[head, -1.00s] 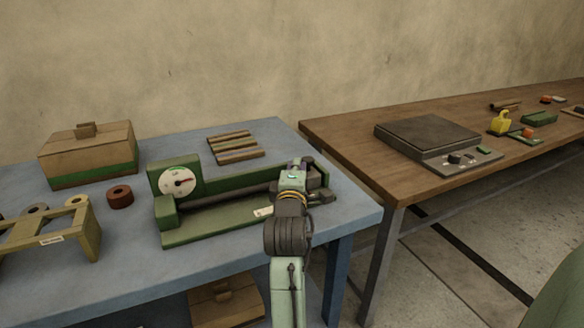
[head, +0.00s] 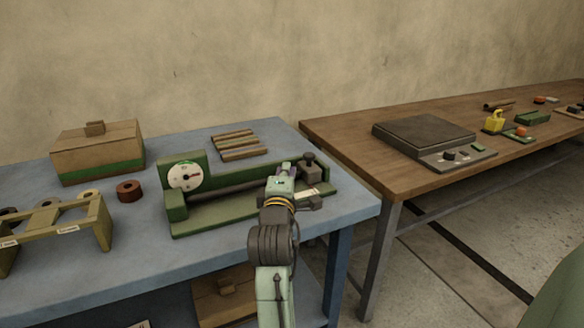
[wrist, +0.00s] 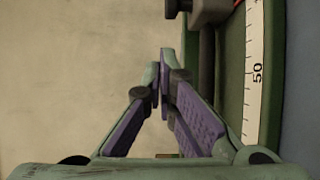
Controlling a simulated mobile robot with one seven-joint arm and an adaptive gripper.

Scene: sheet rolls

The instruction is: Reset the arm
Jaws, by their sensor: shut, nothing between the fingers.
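My gripper (wrist: 163,75) is shut and empty in the wrist view, its purple-padded fingers meeting at the tips. In the head view my arm reaches up from the bottom centre, and my gripper (head: 285,172) is in front of the right half of a green bench device with a round dial (head: 184,176). The arm hides part of that device. In the wrist view a white measuring scale (wrist: 256,75) marked 50 lies to the right of the fingers. I cannot tell whether the gripper touches the device.
The blue table (head: 140,255) also holds a wooden box (head: 98,158), a brown roll (head: 129,191), a yellowish rack (head: 60,230) and wooden strips (head: 237,146). A brown table (head: 345,142) at the right bears a dark flat plate device (head: 425,135) and small items.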

